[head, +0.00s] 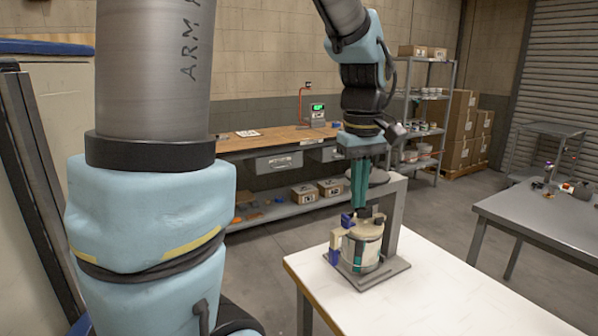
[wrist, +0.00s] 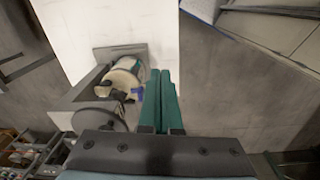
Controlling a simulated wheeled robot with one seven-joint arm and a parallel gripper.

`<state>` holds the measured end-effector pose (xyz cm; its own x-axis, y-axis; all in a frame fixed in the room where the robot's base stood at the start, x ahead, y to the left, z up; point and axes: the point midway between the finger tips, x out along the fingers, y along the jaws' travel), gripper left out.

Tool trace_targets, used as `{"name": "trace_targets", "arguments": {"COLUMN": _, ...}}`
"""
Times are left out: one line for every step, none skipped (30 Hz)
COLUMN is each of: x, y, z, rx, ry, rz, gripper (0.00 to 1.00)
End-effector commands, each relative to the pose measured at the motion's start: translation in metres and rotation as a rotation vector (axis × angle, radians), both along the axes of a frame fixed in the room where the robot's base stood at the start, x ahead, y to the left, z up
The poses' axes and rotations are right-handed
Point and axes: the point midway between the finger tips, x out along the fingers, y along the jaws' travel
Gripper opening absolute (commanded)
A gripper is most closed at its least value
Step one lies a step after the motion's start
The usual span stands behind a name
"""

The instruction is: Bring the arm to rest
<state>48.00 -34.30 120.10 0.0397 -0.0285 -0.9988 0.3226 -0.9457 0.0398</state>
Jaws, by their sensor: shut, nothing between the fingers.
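My gripper (head: 358,205) has teal fingers, which are closed together and empty. In the head view it points down in front of the grey post of a bench device, just above a round pot. In the wrist view the fingers (wrist: 163,80) lie side by side, to the right of the pot. The cream pot (head: 362,246) stands upright on the device's base plate, with blue and teal clamp parts around it; it also shows in the wrist view (wrist: 124,78). Whether the fingertips touch anything is not clear.
The device's grey base plate (head: 385,277) rests on a white table (head: 440,305), whose front is clear. A grey table (head: 550,222) with small items stands at the right. Behind are a wooden workbench (head: 265,140) and shelves with cartons (head: 465,125).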

Motion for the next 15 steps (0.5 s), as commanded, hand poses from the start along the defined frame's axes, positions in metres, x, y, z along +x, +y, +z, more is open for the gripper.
{"name": "trace_targets", "arguments": {"x": 0.003, "y": 0.014, "z": -0.014, "rx": 0.001, "ry": -0.002, "rz": -0.016, "gripper": 0.00}}
{"name": "trace_targets", "arguments": {"x": 0.004, "y": 0.022, "z": -0.020, "rx": 0.000, "ry": -0.008, "rz": -0.033, "gripper": 0.00}}
{"name": "trace_targets", "arguments": {"x": 0.006, "y": 0.034, "z": -0.030, "rx": 0.001, "ry": -0.013, "rz": -0.057, "gripper": 0.00}}
{"name": "trace_targets", "arguments": {"x": 0.007, "y": 0.043, "z": -0.038, "rx": 0.001, "ry": -0.018, "rz": -0.077, "gripper": 0.00}}
{"name": "trace_targets", "arguments": {"x": 0.008, "y": 0.054, "z": -0.047, "rx": 0.002, "ry": -0.022, "rz": -0.096, "gripper": 0.00}}
{"name": "trace_targets", "arguments": {"x": 0.008, "y": 0.069, "z": -0.060, "rx": 0.004, "ry": -0.031, "rz": -0.129, "gripper": 0.00}}
{"name": "trace_targets", "arguments": {"x": 0.007, "y": 0.082, "z": -0.070, "rx": 0.006, "ry": -0.037, "rz": -0.155, "gripper": 0.00}}
{"name": "trace_targets", "arguments": {"x": 0.006, "y": 0.094, "z": -0.080, "rx": 0.009, "ry": -0.044, "rz": -0.182, "gripper": 0.00}}
{"name": "trace_targets", "arguments": {"x": 0.004, "y": 0.111, "z": -0.093, "rx": 0.013, "ry": -0.056, "rz": -0.219, "gripper": 0.00}}
{"name": "trace_targets", "arguments": {"x": 0.001, "y": 0.122, "z": -0.102, "rx": 0.016, "ry": -0.062, "rz": -0.247, "gripper": 0.00}}
{"name": "trace_targets", "arguments": {"x": -0.002, "y": 0.132, "z": -0.110, "rx": 0.020, "ry": -0.069, "rz": -0.274, "gripper": 0.00}}
{"name": "trace_targets", "arguments": {"x": -0.006, "y": 0.144, "z": -0.119, "rx": 0.025, "ry": -0.077, "rz": -0.306, "gripper": 0.00}}
{"name": "trace_targets", "arguments": {"x": -0.008, "y": 0.152, "z": -0.125, "rx": 0.029, "ry": -0.084, "rz": -0.329, "gripper": 0.00}}
{"name": "trace_targets", "arguments": {"x": -0.011, "y": 0.159, "z": -0.130, "rx": 0.033, "ry": -0.089, "rz": -0.348, "gripper": 0.00}}
{"name": "trace_targets", "arguments": {"x": -0.014, "y": 0.166, "z": -0.135, "rx": 0.038, "ry": -0.094, "rz": -0.371, "gripper": 0.00}}
